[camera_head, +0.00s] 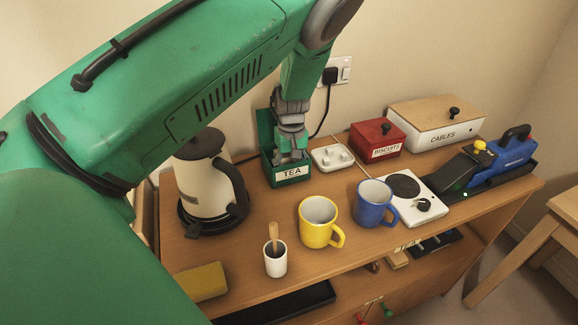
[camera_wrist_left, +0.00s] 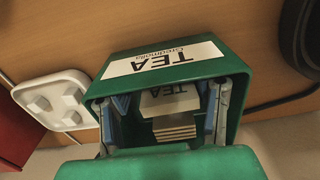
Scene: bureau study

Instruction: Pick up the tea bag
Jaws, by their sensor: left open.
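The green tea box (camera_head: 288,180), labelled TEA, stands open at the back of the desk, its lid (camera_head: 265,132) raised. My left gripper (camera_head: 291,152) reaches down into it from above. In the left wrist view the tea box (camera_wrist_left: 160,62) shows from above. Pale tea bags (camera_wrist_left: 174,128) are stacked inside, with another pale one (camera_wrist_left: 168,103) beside the stack. My left gripper (camera_wrist_left: 165,112) is open, one finger along each side of the box with the bags between them. Whether a finger touches a bag cannot be told. My right gripper is not in view.
A kettle (camera_head: 203,180) stands left of the box, and a white socket block (camera_head: 333,157) stands close on its right. A yellow mug (camera_head: 318,222), a blue mug (camera_head: 371,205) and a white cup (camera_head: 275,260) are in front. A red biscuit box (camera_head: 377,139) is farther right.

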